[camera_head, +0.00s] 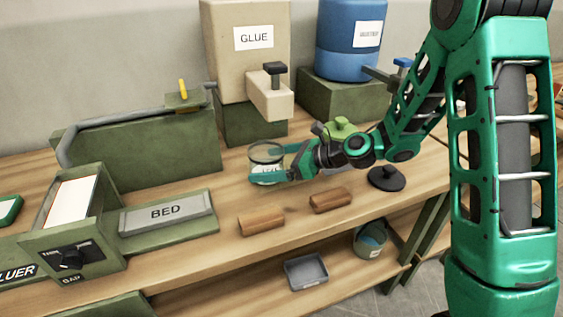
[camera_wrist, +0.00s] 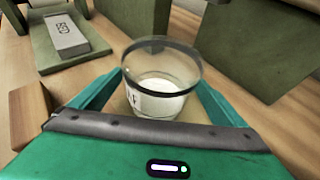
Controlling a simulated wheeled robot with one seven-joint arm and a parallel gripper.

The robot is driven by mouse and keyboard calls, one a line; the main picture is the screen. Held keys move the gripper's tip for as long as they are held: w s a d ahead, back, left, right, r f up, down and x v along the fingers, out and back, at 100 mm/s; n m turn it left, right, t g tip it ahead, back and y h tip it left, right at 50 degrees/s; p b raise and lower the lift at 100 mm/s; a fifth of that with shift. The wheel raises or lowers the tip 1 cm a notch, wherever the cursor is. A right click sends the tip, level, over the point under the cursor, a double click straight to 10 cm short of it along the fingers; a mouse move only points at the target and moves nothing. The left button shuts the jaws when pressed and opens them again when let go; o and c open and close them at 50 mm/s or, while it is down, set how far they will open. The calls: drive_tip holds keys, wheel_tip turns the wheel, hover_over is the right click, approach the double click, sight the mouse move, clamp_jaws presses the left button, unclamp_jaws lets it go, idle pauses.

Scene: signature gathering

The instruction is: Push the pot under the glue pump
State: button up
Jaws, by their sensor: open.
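The pot (camera_head: 267,153) is a clear cup with a dark rim band and a label, upright on the wooden bench. In the wrist view the pot (camera_wrist: 162,77) sits between the two green fingers, with pale content at its bottom. My gripper (camera_head: 270,163) is open around the pot, its fingers at either side; I cannot tell whether they touch it. The glue pump is the beige box marked GLUE (camera_head: 253,60) with a beige spout block (camera_head: 269,95) and dark knob. The pot is in front of and below this spout block, in the head view.
A blue drum (camera_head: 350,40) on a green block stands right of the glue box. Two wooden blocks (camera_head: 262,224) (camera_head: 331,200) lie in front of my gripper. A black round lid (camera_head: 386,178) lies at right.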

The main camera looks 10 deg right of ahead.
drive_tip(key=shift+x, duration=1.8)
drive_tip(key=shift+d, duration=0.1)
drive_tip(key=c, duration=1.3)
